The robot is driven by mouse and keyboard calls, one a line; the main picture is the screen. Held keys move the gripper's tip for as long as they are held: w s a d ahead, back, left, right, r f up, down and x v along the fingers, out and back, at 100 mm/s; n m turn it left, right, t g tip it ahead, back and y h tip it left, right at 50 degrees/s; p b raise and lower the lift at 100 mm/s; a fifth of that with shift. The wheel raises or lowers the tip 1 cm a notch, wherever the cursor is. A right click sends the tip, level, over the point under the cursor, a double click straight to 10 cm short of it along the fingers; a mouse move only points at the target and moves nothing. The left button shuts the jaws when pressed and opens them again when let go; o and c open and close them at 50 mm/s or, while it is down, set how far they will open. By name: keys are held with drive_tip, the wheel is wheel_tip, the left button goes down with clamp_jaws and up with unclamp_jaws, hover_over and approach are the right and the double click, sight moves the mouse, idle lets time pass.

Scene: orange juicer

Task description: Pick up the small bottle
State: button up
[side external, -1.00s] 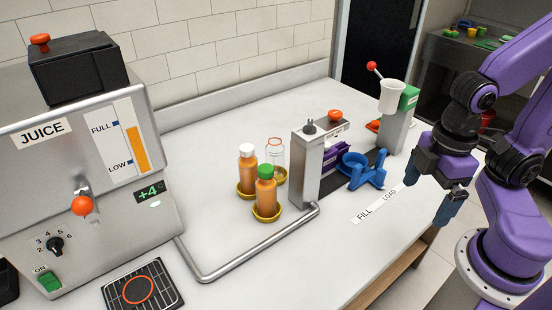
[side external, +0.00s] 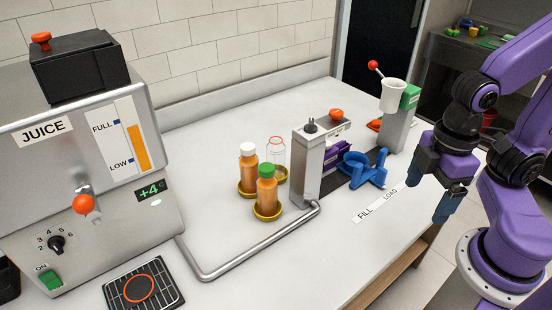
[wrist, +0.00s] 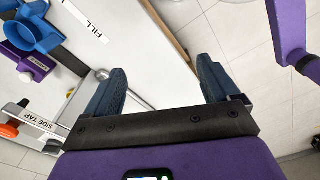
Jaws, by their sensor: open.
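Three bottles stand on the counter in the side external view. One with a white cap (side external: 248,168) and one with a green cap (side external: 267,190) hold orange liquid and stand in yellow dishes. A clear, empty-looking bottle with an orange rim (side external: 277,156) stands behind them, its lower part partly hidden. I cannot tell for sure which one is the small bottle. My gripper (side external: 451,207) is open and empty, past the counter's right edge and well away from the bottles. In the wrist view its blue fingers (wrist: 162,68) are spread apart, with no bottle in view.
A metal tap stand (side external: 308,165) and its pipe (side external: 255,248) lie between my gripper and the bottles. A blue holder (side external: 365,170) and a cup dispenser (side external: 393,97) stand nearer. The juice machine (side external: 90,175) fills the left.

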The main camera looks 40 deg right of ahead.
drive_tip(key=w+a+r+n, duration=0.25)
drive_tip(key=w+a, duration=0.35)
drive_tip(key=w, duration=0.6)
drive_tip(key=n, duration=0.5)
hover_over(277, 134)
drive_tip(key=f, duration=0.1)
wheel_tip(277, 134, down, 12)
drive_tip(key=shift+r, duration=0.2)
drive_tip(key=shift+s+a+f, duration=0.15)
drive_tip(key=shift+a+f, duration=0.05)
drive_tip(key=shift+f, duration=1.15)
drive_tip(key=shift+s+a+f, duration=0.1)
drive_tip(key=shift+a+f, duration=0.1)
drive_tip(key=shift+f, duration=1.15)
drive_tip(key=c, duration=1.1)
